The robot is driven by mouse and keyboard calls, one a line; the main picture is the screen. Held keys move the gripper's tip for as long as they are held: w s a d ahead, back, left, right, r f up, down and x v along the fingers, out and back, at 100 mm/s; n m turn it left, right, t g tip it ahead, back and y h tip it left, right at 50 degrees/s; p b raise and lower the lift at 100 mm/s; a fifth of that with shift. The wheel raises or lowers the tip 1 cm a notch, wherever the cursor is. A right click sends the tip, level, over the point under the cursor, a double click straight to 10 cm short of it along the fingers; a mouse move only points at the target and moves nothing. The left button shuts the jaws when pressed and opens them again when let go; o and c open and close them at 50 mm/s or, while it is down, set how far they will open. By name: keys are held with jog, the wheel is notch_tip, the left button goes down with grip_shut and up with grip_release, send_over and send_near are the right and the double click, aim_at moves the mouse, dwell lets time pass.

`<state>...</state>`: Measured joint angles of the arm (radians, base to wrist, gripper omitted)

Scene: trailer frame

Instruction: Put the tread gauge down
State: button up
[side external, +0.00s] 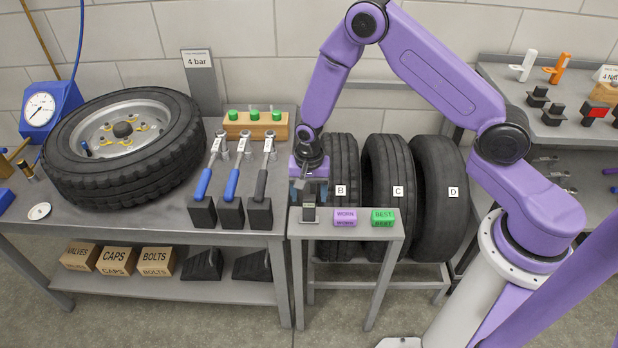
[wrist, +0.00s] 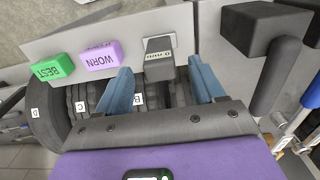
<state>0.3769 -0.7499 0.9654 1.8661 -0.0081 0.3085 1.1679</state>
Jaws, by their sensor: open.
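The tread gauge (wrist: 159,58) is a small dark grey block with a pale marked strip. In the side view the tread gauge (side external: 309,208) is at the left end of the small grey stand (side external: 362,227), seemingly resting on its top. My gripper (wrist: 160,70) is open, with its blue fingers apart on either side of the gauge in the wrist view. In the side view my gripper (side external: 309,186) is just behind and above the gauge, and the fingertips are hard to make out.
A purple WORN block (side external: 345,217) and a green BEST block (side external: 382,217) sit right of the gauge. Tyres B (side external: 343,165), C (side external: 386,170) and D (side external: 437,170) stand behind. Torque wrenches in black holders (side external: 231,212) are close on the left.

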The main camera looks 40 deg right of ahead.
jog(key=shift+r, duration=2.8)
jog(key=s+a+r+n, duration=0.3)
jog(key=s+r+n, duration=0.6)
jog(key=s+r, duration=0.3)
jog(key=s+d+r+n, duration=0.3)
jog(key=s+n, duration=0.3)
jog(key=s, duration=0.3)
jog(key=s+d+r+n, duration=0.3)
jog(key=s+n, duration=0.3)
jog(key=s, duration=0.3)
jog(key=shift+r+n, duration=0.3)
jog(key=shift+r, duration=0.6)
jog(key=shift+w, duration=0.1)
